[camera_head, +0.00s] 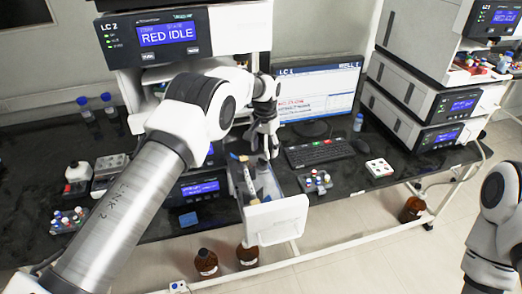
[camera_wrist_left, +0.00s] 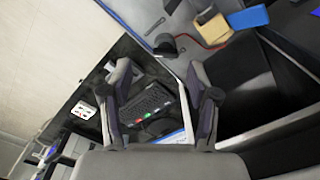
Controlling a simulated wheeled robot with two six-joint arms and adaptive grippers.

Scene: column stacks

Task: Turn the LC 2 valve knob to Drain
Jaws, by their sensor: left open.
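The LC 2 stack (camera_head: 205,37) stands at the upper left of the head view, its display reading RED IDLE. Its lower part is largely hidden behind my left arm. A pulled-out drawer with a white front panel (camera_head: 276,220) sticks out below. My left gripper (camera_head: 264,147) is above this drawer, open and empty; its spread fingers also show in the wrist view (camera_wrist_left: 162,100). A dark round piece (camera_wrist_left: 164,44) sits on a grey surface ahead of the fingers, apart from them; I cannot tell whether it is the valve knob. No Drain label is readable.
Tan (camera_wrist_left: 213,29) and blue (camera_wrist_left: 248,17) blocks sit beside the dark piece. A monitor (camera_head: 318,90), keyboard (camera_head: 318,152) and vial rack (camera_head: 315,182) stand to the right. Brown bottles (camera_head: 206,262) stand on the floor below. Another instrument stack (camera_head: 420,100) is at the right.

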